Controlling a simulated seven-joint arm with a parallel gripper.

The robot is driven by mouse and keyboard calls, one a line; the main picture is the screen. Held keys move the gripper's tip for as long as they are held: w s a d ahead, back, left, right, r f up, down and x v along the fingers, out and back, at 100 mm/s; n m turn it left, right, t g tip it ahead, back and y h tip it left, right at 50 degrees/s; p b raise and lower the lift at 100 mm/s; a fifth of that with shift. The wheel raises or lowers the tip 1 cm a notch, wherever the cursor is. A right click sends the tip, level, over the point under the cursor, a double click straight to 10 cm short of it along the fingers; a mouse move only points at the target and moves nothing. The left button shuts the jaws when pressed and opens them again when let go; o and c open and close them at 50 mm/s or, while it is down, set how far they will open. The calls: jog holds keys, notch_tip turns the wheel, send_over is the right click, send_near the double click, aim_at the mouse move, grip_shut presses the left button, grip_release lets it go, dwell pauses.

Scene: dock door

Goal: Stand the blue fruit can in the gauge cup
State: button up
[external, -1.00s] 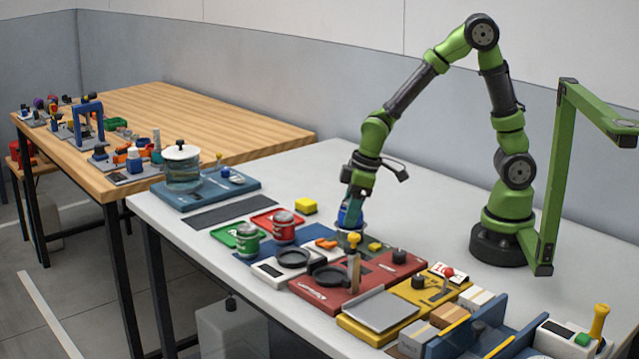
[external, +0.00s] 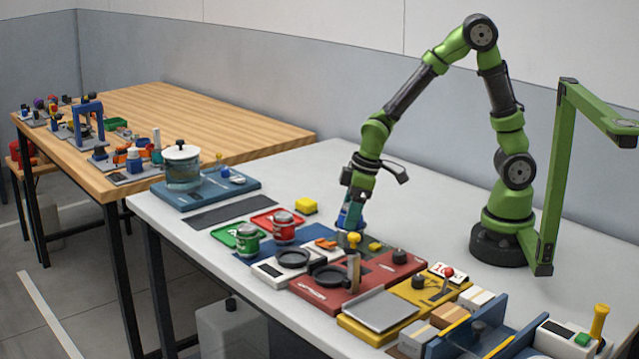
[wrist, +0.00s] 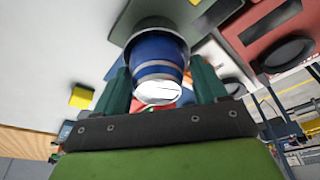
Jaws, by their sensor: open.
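The blue can (wrist: 158,65) has pale bands and a bright, pale end facing the wrist camera. Its far end sits within the dark grey gauge cup (wrist: 152,24), whose rim shows around it. My gripper (wrist: 164,92) is open, with one teal finger on each side of the can and visible gaps between. In the external view my gripper (external: 352,212) points down over the cup area. Whether the can rests on the cup's floor cannot be told.
The white table behind my gripper is clear.

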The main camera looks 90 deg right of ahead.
jog(key=v, duration=1.3)
jog(key=s+a+r+m+t+y, duration=0.1)
jog(key=s+a+r+m+t, duration=0.3)
jog(key=s, duration=0.5)
notch_tip(320, 180, up, 2)
jog(key=shift+s+a+r+m+y, duration=0.1)
jog(key=shift+s+a+m+y, duration=0.2)
jog(key=shift+a+m, duration=0.35)
